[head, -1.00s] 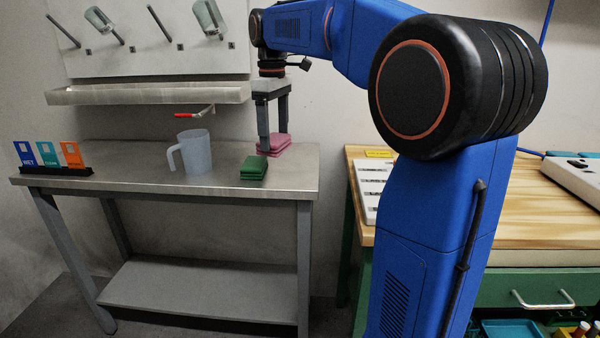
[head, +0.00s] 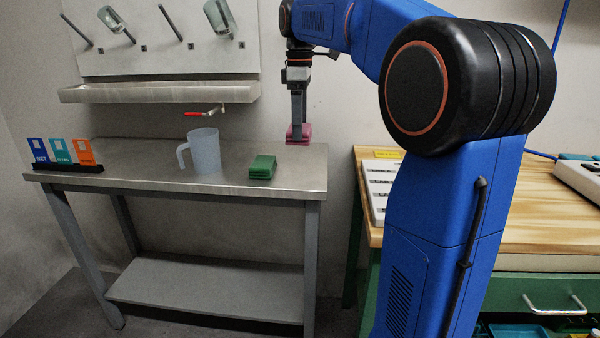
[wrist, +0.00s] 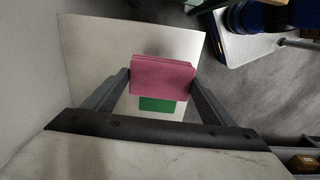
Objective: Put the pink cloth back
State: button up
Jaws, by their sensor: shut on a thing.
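The pink cloth (head: 299,133) is a folded block near the back right of the metal bench (head: 225,184). My gripper (head: 298,122) points down and is shut on it. In the wrist view the pink cloth (wrist: 162,76) sits between the two fingers, touching both. I cannot clearly tell whether it rests on the bench or hangs just above it. A folded green cloth (head: 262,167) lies on the bench in front of it and shows partly covered in the wrist view (wrist: 157,104).
A clear jug (head: 205,152) stands left of the green cloth. Coloured cards in a black holder (head: 68,167) are at the bench's left end. A drying rack with a trough (head: 160,92) hangs on the wall behind. A wooden-topped table (head: 500,205) stands at right.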

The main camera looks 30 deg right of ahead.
jog(key=shift+d+f, duration=0.1)
jog(key=shift+f, duration=4.85)
jog(key=shift+f, duration=0.1)
jog(key=o, duration=1)
notch_tip(320, 180, up, 12)
jog(key=shift+r, duration=0.15)
jog(key=shift+s, duration=0.1)
